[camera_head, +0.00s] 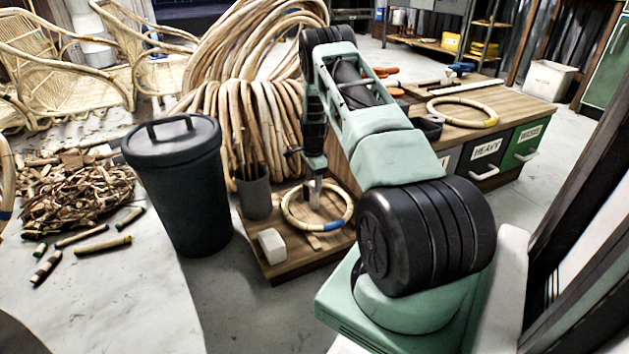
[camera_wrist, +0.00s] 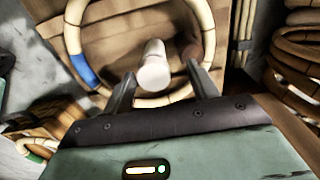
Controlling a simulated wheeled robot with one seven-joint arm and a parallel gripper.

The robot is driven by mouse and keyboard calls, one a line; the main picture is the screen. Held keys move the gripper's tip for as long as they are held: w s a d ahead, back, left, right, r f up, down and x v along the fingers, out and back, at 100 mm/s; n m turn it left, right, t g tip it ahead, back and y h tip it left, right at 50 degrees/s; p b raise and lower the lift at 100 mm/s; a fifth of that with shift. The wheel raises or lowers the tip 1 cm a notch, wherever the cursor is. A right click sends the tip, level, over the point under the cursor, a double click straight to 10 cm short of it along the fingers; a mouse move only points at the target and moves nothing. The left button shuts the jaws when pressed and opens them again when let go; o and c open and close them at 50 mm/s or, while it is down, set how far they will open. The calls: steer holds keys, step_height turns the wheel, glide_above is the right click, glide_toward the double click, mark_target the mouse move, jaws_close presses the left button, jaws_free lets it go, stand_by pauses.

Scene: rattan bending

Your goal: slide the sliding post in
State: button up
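A rattan ring (camera_head: 290,217) with a blue band lies on a low wooden board (camera_head: 282,268); the ring also shows in the wrist view (camera_wrist: 74,40). I cannot tell for certain which is the sliding post. My gripper (camera_wrist: 160,70) is open, its two fingers spread on either side of the pale post with gaps showing. In the head view my gripper (camera_head: 314,178) points down over the ring, and its fingertips are hard to make out.
A grey cup of sticks (camera_head: 254,194) and a white block (camera_head: 270,245) sit on the board's left side. A black lidded bin (camera_head: 182,190) stands further left. A drawer bench (camera_head: 540,108) with another ring (camera_head: 462,112) is at the right. Coiled rattan (camera_head: 240,110) rises behind.

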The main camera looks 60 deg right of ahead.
steer(key=shift+s, duration=0.1)
steer(key=shift+r, duration=0.3)
step_height(320, 180, up, 17)
steer(key=p, duration=0.8)
steer(key=shift+f, duration=0.15)
